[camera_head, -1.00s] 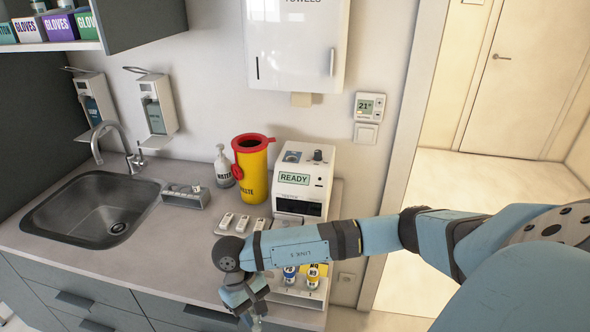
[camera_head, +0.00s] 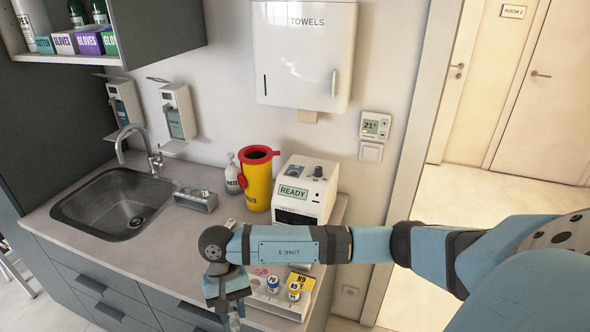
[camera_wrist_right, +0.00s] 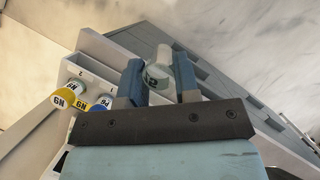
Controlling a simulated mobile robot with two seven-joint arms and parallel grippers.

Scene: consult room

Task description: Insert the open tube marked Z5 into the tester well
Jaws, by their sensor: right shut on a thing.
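My right gripper (camera_wrist_right: 160,85) is shut on a small tube (camera_wrist_right: 158,72) with a whitish end and a pale label. Its dark marking is tilted and looks like Z5, but I cannot read it surely. In the head view this gripper (camera_head: 235,322) hangs at the counter's front edge, and the tube is hardly visible there. The tester (camera_head: 306,190) is a white box with a green READY display at the back of the counter. My arm crosses in front of its lower part, and I cannot make out its well. My left gripper is out of view.
A white rack (camera_head: 287,306) right of my gripper holds tubes, one blue-marked (camera_head: 272,286) and one yellow-marked N9 (camera_head: 294,292). A yellow waste bin (camera_head: 257,185) with red lid and a white bottle (camera_head: 234,178) stand left of the tester. The sink (camera_head: 110,205) is further left.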

